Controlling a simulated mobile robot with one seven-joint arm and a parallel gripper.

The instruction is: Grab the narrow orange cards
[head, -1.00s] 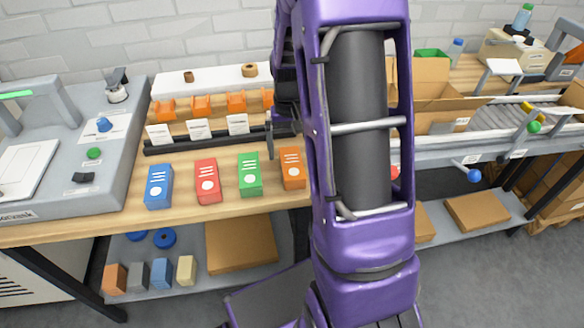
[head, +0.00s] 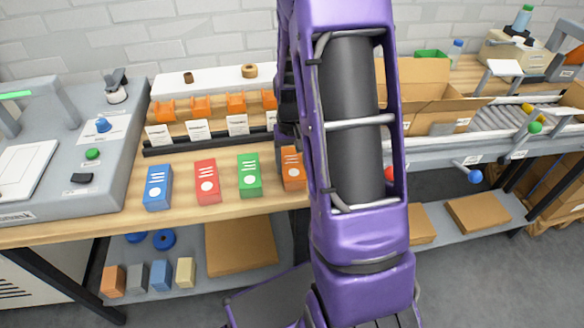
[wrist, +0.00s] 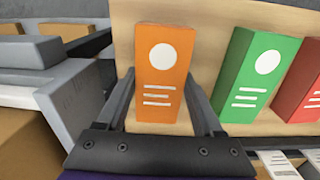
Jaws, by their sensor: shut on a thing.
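The narrow orange card box (head: 293,170), with a white dot and white lines, stands at the right end of a row of card boxes on the wooden bench. In the wrist view the orange card box (wrist: 163,75) sits between the two dark fingers of my gripper (wrist: 161,95), one finger along each side. My gripper is shut on it. In the head view my purple arm hides most of the gripper and part of the box's right side. I cannot see clear space beneath the box.
A green box (head: 249,175), a red box (head: 207,182) and a blue box (head: 158,187) stand left of it. Behind them is a rack with orange holders (head: 236,104) and white labels. An open cardboard carton (head: 412,85) and a roller conveyor (head: 507,122) are to the right.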

